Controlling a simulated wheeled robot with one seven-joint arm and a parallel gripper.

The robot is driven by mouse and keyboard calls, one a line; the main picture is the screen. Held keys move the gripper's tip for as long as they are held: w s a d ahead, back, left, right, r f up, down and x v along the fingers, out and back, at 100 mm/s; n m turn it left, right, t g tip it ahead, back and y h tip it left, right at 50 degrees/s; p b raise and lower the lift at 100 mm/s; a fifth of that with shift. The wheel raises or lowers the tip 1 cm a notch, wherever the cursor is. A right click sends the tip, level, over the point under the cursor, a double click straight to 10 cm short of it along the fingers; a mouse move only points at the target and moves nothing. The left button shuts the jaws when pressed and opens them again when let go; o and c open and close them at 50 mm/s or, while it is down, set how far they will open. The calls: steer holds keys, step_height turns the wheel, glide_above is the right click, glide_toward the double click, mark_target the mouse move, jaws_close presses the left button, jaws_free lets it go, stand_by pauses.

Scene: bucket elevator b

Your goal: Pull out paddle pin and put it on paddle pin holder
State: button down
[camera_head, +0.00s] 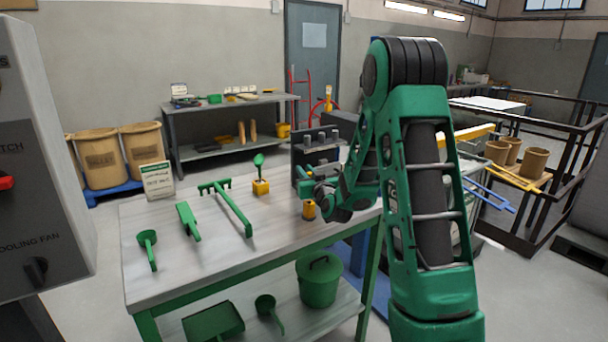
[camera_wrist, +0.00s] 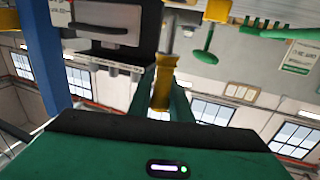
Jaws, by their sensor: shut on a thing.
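My gripper (camera_head: 308,184) is over the right part of the workbench. In the wrist view, its two green fingers (camera_wrist: 164,100) are shut on the yellow handle of the paddle pin (camera_wrist: 162,84). The pin's grey rod (camera_wrist: 168,42) points away from my gripper toward the bench. A short yellow cylinder (camera_head: 309,210), which looks like the paddle pin holder, stands on the bench just below my gripper. A yellow part (camera_wrist: 186,4) shows at the rod's far end in the wrist view. I cannot tell whether the rod touches or enters it.
Behind my gripper stands a dark panel (camera_head: 310,150) with grey fittings. A green rake (camera_head: 228,208), other green tools and a sign (camera_head: 157,180) are on the workbench (camera_head: 270,240). Bare bench lies in front.

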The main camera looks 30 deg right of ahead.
steer(key=shift+f, duration=2.2)
steer(key=c, duration=1.5)
jaws_free()
steer(key=shift+c, duration=0.2)
